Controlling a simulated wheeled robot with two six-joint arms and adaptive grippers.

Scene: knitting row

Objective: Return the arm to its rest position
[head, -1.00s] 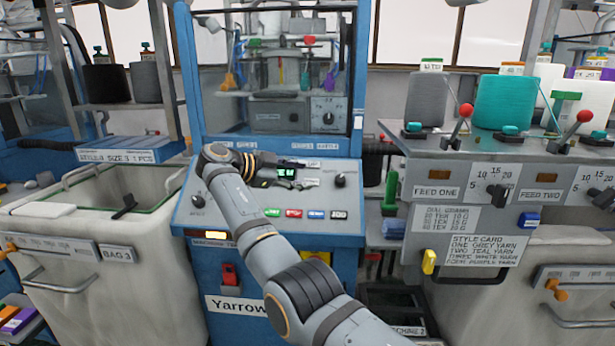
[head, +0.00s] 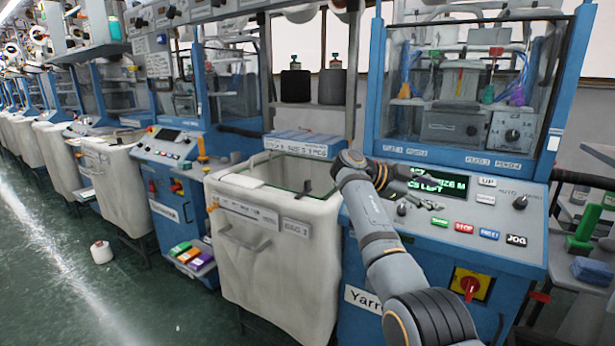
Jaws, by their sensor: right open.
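My right arm reaches up from the bottom right in the head view. Its gripper (head: 432,190) is open and empty, over the sloped control panel (head: 480,258) of the blue knitting machine (head: 375,110). The fingers point right, just in front of the small screen with green text (head: 438,184), and partly cover it. Whether they touch the panel I cannot tell. My left gripper is not in view.
A bin labelled BAG 3 (head: 262,260) stands left of the machine. Labelled buttons and a red rotary switch (head: 470,287) are near the arm. A white cone (head: 101,252) lies on the green floor, which is open at left.

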